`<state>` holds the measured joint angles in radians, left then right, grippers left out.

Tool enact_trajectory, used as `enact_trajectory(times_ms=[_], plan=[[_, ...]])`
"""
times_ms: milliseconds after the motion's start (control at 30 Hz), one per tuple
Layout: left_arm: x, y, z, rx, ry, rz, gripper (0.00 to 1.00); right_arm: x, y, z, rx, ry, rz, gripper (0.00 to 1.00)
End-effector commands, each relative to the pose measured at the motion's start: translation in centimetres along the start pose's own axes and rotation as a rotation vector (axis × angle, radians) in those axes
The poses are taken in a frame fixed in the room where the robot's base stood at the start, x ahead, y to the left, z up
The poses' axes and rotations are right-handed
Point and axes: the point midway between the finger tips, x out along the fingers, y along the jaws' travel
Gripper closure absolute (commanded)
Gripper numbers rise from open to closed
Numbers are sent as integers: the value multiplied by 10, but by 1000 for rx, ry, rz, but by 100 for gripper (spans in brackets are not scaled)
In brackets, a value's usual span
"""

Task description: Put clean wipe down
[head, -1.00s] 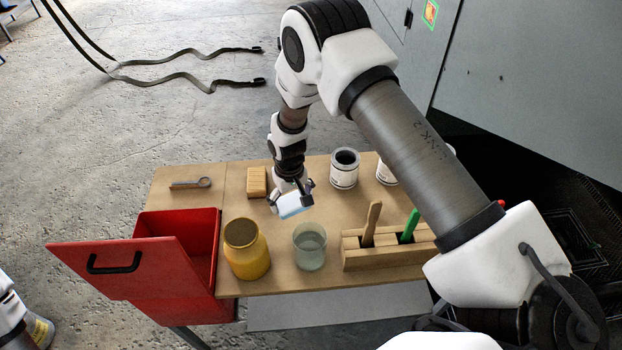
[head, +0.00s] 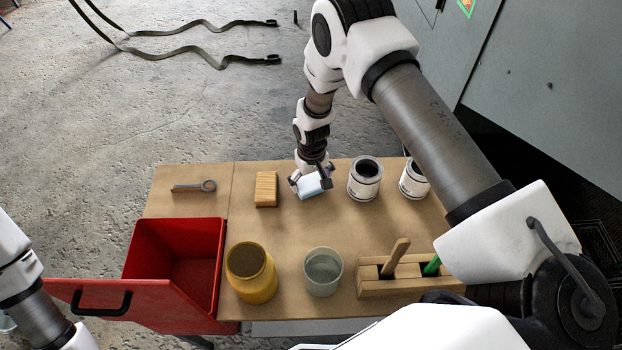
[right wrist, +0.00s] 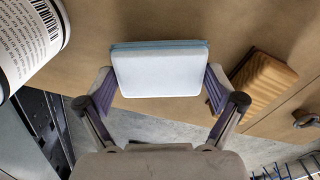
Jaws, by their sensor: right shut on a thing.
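The clean wipe (head: 310,189) is a flat white and pale blue pad. My right gripper (head: 311,184) is shut on it and holds it at the back of the table, between a wooden block and a dark-topped can. In the right wrist view the wipe (right wrist: 160,72) sits squarely between both fingers of my right gripper (right wrist: 160,85). I cannot tell whether its underside touches the table. My left arm shows at the left edge of the head view, but its gripper is out of the picture.
The table (head: 210,195) also bears a wooden block (head: 266,188), a metal eye bolt (head: 195,186), two white cans (head: 364,182), a yellow jar (head: 252,275), a glass (head: 323,275) and a wooden rack (head: 400,287). An open red drawer (head: 150,300) is at left. The table's middle is clear.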

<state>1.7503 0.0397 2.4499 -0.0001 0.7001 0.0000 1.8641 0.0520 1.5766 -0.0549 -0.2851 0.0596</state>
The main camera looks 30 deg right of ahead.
Motion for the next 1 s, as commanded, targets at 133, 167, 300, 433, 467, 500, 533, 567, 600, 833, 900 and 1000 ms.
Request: enact_trajectory(times_ms=[133, 167, 300, 433, 467, 500, 533, 567, 600, 833, 900, 1000], plan=[[11, 0, 1, -1, -2, 0, 0, 14, 0, -1, 1, 2, 0, 32], [10, 0, 1, -1, -2, 0, 0, 13, 0, -1, 1, 2, 0, 32], [10, 0, 0, 0, 0, 0, 0, 14, 0, -1, 1, 1, 0, 32], [10, 0, 0, 0, 0, 0, 0, 14, 0, -1, 1, 1, 0, 0], [10, 0, 0, 0, 0, 0, 0, 14, 0, -1, 1, 1, 0, 0], [10, 0, 0, 0, 0, 0, 0, 14, 0, -1, 1, 1, 0, 0], [10, 0, 0, 0, 0, 0, 0, 14, 0, -1, 1, 1, 0, 0], [10, 0, 0, 0, -1, 0, 0, 14, 0, -1, 1, 1, 0, 0], [10, 0, 0, 0, -1, 0, 0, 14, 0, -1, 1, 1, 0, 0], [12, 0, 0, 0, 0, 0, 0, 3, 0, -2, 1, 3, 0, 0], [16, 0, 0, 0, 0, 0, 0, -10, 0, -2, 1, 5, 0, 0], [22, 0, 0, 0, -1, 0, 0, -35, 0, -2, 1, 6, -1, 0]])
